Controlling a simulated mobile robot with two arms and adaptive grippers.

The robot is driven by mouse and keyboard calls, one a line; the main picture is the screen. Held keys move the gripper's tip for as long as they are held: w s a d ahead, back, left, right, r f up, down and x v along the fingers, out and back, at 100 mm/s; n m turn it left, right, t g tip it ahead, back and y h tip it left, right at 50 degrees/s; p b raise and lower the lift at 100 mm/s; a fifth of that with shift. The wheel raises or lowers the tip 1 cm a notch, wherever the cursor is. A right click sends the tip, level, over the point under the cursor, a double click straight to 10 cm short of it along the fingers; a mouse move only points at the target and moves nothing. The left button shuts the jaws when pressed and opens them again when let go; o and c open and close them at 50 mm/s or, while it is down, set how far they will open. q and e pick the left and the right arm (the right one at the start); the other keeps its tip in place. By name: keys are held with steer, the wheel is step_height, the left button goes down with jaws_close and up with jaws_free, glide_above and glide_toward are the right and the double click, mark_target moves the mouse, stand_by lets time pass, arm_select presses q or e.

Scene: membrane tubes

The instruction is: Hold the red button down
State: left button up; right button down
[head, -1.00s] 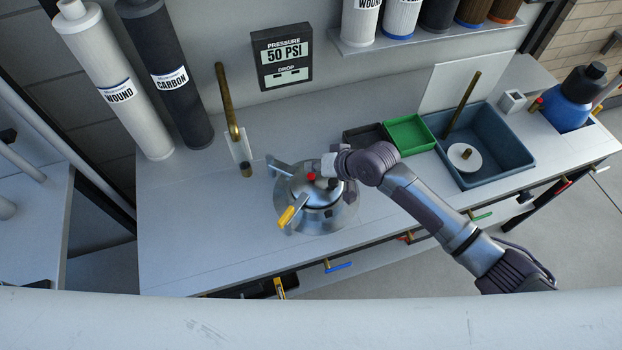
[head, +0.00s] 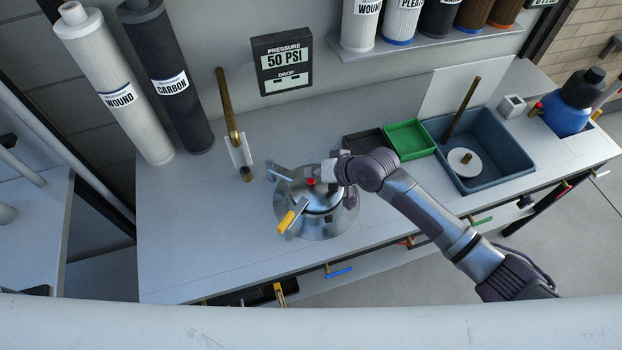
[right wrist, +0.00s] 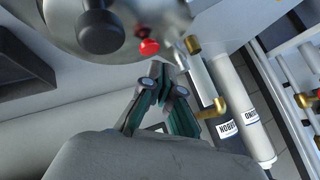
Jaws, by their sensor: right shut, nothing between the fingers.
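The red button (head: 311,181) sits on top of a round steel housing (head: 330,226) on the bench. In the right wrist view the red button (right wrist: 149,46) shows just beyond my fingertips. My right gripper (head: 331,171) is shut and empty, just right of and behind the button in the head view. In the right wrist view my right gripper (right wrist: 160,70) has its fingertips together, with a visible gap to the button. I see no contact with it. My left gripper is not in view.
A yellow-handled lever (head: 292,216) and a dark knob (right wrist: 98,30) are on the housing. A black tray, a green tray (head: 410,139) and a blue sink (head: 510,158) are to the right. A brass pipe (head: 228,105) stands behind left. The bench's left part is clear.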

mark_target(313, 181)
stand_by(0.4)
steer(key=shift+f, duration=0.45)
steer(key=shift+f+b, duration=0.3)
steer(key=shift+f, duration=0.15)
stand_by(0.5)
steer(key=shift+r, duration=0.1)
stand_by(4.6)
steer(key=shift+r+p, duration=0.8)
steer(key=shift+p, duration=0.15)
steer(key=shift+r, duration=0.1)
step_height(313, 181, up, 5)
steer(key=p, duration=0.5)
